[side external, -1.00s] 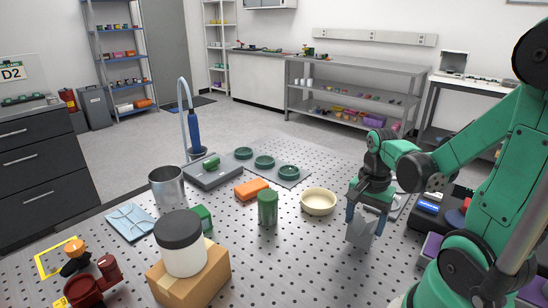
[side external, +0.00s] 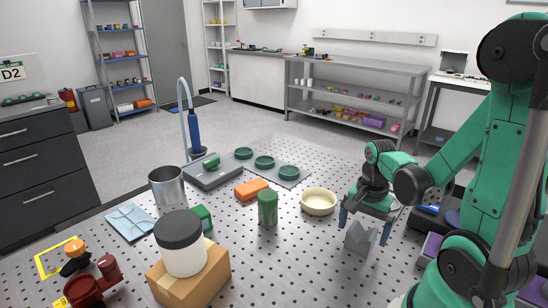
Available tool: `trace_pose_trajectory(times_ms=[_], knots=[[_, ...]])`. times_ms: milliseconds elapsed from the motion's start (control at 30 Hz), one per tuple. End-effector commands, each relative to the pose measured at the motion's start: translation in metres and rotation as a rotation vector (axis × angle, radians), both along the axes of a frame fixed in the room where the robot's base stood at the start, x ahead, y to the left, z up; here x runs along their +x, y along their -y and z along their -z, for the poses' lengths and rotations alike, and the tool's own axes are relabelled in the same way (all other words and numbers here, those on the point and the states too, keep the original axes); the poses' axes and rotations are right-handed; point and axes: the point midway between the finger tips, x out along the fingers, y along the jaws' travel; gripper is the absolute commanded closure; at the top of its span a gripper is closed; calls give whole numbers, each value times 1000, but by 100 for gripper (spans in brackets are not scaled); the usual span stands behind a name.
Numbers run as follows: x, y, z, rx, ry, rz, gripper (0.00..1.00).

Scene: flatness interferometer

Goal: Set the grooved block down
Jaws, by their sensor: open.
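The grooved block (side external: 361,240) is a grey block with a notch in its top. It stands upright on the perforated table (side external: 310,262) at the right, in front of the cream bowl. My gripper (side external: 365,220) is just above the block, with its blue fingers spread wide to either side of the block's top. The jaws are open and the block is not gripped. The block's underside is hidden, but it appears to rest on the table.
A cream bowl (side external: 318,202) is close on the left of my gripper. A green cylinder (side external: 267,207) and an orange block (side external: 251,189) stand farther left. A cardboard box (side external: 207,281) carries a white jar (side external: 185,258). The table in front of the bowl is clear.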

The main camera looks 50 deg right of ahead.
Motion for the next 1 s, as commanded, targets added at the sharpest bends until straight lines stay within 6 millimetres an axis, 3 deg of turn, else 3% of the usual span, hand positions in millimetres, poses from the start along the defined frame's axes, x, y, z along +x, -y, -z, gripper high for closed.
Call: trace_pose_trajectory(times_ms=[233,800,867,1000], knots=[[0,0,-8,0,0,0,1],[1,-1,-55,-2,3,-9,1],[5,-5,-58,-16,19,-65,1],[35,-33,-70,-115,141,-450,1]])
